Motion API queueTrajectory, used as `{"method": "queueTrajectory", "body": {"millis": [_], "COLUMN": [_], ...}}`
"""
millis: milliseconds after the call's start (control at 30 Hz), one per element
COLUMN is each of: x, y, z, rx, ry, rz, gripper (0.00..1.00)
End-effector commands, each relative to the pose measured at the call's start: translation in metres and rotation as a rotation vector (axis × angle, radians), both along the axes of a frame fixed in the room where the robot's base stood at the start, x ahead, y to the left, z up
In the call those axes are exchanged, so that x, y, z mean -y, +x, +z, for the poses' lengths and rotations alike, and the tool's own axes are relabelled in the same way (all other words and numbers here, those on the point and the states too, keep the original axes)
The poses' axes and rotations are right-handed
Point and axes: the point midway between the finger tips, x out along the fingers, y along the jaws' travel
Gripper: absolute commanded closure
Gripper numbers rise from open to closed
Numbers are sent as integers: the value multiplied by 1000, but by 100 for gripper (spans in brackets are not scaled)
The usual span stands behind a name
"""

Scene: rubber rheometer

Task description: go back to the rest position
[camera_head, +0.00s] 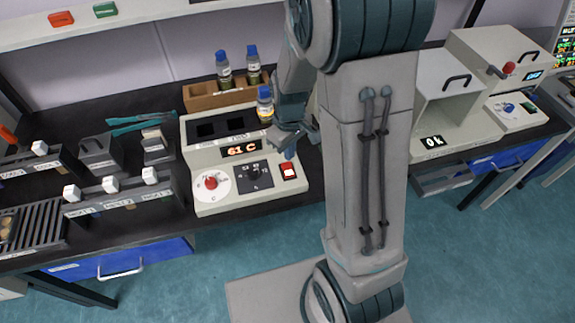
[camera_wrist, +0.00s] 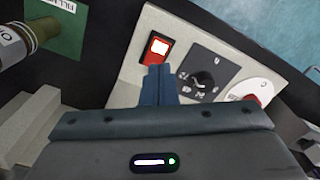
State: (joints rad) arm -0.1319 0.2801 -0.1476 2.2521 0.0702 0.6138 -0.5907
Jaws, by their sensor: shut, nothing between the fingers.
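My gripper (camera_head: 290,152) is shut and empty. It is low over the front right of a pale heating unit (camera_head: 205,157). The unit's display (camera_head: 241,149) reads 61 C. In the wrist view the closed fingers (camera_wrist: 160,72) point at the red rocker switch (camera_wrist: 158,46), whose face is lit white. The fingertips are at its near edge; I cannot tell whether they touch it. The red switch also shows in the head view (camera_head: 288,171), just below my gripper. My own arm hides part of the bench behind it.
A blue-capped bottle (camera_head: 265,106) stands at the unit's back right, close to my arm. A wooden rack (camera_head: 206,97) with two bottles is behind. A black dial (camera_head: 255,175) and a red knob (camera_head: 211,183) are on the panel. An open-fronted box (camera_head: 448,88) stands right.

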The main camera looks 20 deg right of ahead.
Motion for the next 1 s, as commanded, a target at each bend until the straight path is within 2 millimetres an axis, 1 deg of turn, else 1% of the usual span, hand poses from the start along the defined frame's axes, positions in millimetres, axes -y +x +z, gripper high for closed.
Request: {"method": "queueTrajectory", "body": {"millis": [367, 467, 567, 667, 800, 1000], "x": [0, 0, -1, -2, -3, -3], "y": [0, -1, -6, -17, -39, -76], "z": [-1, 4, 19, 43, 80, 124], "rx": [0, 7, 27, 57, 106, 178], "ry": [0, 3, 10, 23, 42, 60], "rz": [0, -7, -36, -86, -177, -302], "gripper": [100, 100, 100, 100, 100, 100]}}
